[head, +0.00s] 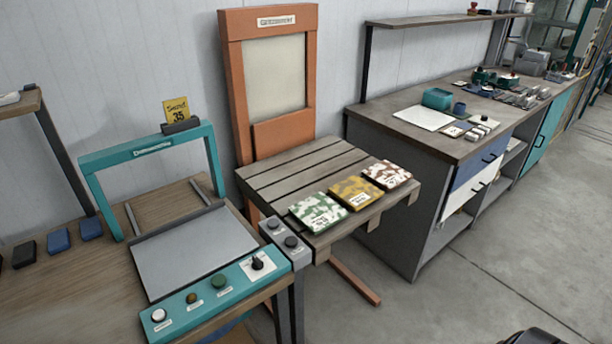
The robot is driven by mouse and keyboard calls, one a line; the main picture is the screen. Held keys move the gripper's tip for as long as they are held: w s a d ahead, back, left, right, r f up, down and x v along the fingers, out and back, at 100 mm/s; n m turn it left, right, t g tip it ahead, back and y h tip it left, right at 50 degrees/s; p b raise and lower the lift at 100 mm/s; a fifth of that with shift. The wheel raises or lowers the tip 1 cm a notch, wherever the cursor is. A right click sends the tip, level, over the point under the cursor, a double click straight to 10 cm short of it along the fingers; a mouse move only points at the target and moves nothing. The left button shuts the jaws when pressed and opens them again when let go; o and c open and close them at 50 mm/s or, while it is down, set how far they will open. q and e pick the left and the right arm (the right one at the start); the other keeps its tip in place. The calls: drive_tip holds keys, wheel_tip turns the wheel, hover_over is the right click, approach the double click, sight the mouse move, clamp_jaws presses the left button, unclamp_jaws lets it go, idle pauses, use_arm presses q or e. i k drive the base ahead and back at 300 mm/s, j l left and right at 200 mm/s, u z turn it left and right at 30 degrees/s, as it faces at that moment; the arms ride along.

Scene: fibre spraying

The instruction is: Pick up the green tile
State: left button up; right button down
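The green tile (318,211), with a white mottled pattern and a small label, lies flat on the front part of a grey slatted shelf (290,170). It is the nearest and leftmost of three tiles in a row. A mustard-yellow mottled tile (356,192) lies just right of it, and a brown-and-white tile (388,174) lies beyond that, towards the shelf's right corner. Nothing covers the green tile. I see neither of my grippers for certain; a dark shape cut off at the bottom right edge is too little to identify.
An orange frame (231,85) rises behind the shelf. A teal-framed station (88,165) with a knob panel (215,292) stands to the left; grey knob boxes (290,243) sit close by the green tile. A workbench (405,142) stands right. Open floor (450,300) lies in front.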

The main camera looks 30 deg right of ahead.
sight(319, 212)
drive_tip(key=z, duration=1.45)
